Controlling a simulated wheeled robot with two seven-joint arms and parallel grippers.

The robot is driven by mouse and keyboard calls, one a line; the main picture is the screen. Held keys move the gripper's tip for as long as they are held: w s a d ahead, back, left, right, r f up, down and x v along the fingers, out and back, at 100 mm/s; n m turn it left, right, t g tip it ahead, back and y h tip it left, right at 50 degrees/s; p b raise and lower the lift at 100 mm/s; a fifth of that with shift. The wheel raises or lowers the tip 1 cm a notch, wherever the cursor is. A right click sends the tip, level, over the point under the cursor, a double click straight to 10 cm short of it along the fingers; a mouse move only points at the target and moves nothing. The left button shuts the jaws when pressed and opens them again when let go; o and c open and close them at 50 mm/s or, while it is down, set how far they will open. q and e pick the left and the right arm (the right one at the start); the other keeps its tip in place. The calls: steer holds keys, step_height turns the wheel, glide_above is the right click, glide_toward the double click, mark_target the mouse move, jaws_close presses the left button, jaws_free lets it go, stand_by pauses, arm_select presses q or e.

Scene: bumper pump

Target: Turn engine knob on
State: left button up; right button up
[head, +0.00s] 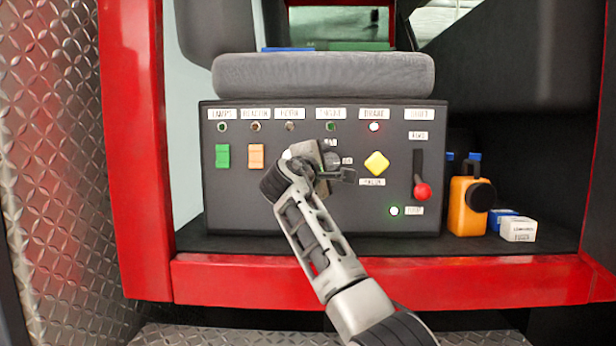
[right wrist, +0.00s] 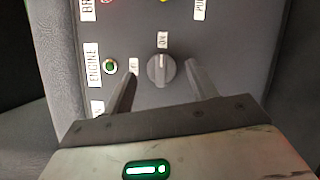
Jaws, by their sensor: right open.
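The engine knob (right wrist: 161,70) is a grey round dial with a raised ridge on the dark control panel (head: 240,205). In the right wrist view its ridge runs up and down the picture, toward a small label above that seems to read ON. The engine lamp (right wrist: 110,66) is green; in the head view it (head: 331,126) looks dim. My right gripper (head: 328,168) is in front of the knob and covers part of it in the head view. In the right wrist view its open fingers (right wrist: 160,76) stand on either side of the knob, with gaps. My left gripper is out of view.
A yellow diamond button (head: 377,163) and a red-knobbed shift lever (head: 422,190) sit right of the knob. Green (head: 222,156) and orange (head: 256,156) switches are left. An orange bottle (head: 462,208) and small boxes stand beside the panel. A grey cushion (head: 320,75) overhangs it.

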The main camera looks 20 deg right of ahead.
steer(key=b+v, duration=0.3)
steer(key=v, duration=1)
steer(key=shift+s+a+b, duration=0.25)
steer(key=shift+b, duration=0.1)
